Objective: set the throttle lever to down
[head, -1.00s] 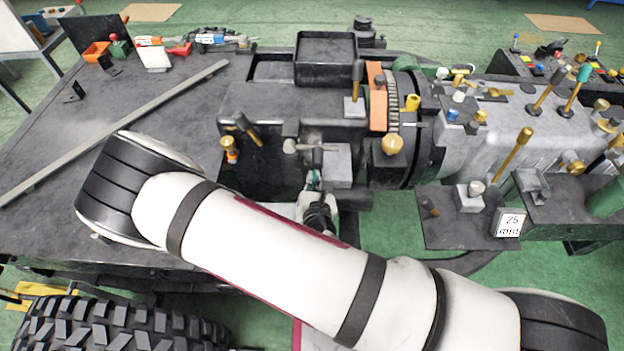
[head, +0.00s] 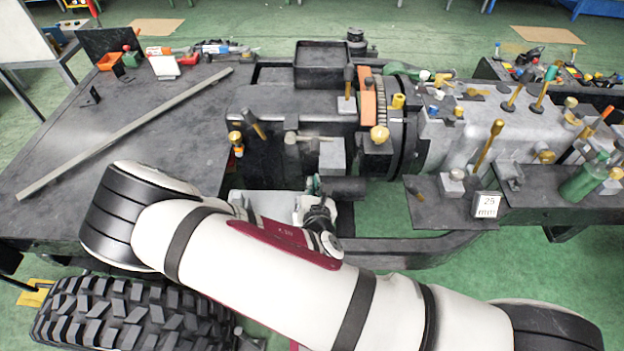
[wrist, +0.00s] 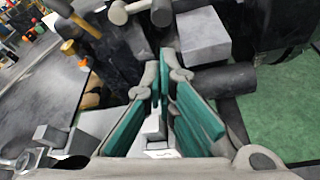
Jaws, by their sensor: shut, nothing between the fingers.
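No readable label marks the throttle lever. The lever nearest my gripper is a grey one with a rounded knob (head: 291,137), lying about level beside a light grey block (head: 332,155) on the dark engine housing. In the wrist view its knob (wrist: 118,12) and short shaft show at the top, beyond the fingertips, with the grey block (wrist: 203,38) to the right. My gripper (head: 315,184) is below and nearer than this lever, apart from it. Its green-padded fingers (wrist: 163,62) are shut and empty. My forearm hides part of the area below.
A black-handled brass lever (head: 254,124) and an orange-and-brass fitting (head: 236,142) stand left of the grey lever. A dark cylinder (head: 345,189) lies right of my gripper. Green floor (head: 385,220) is open farther right.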

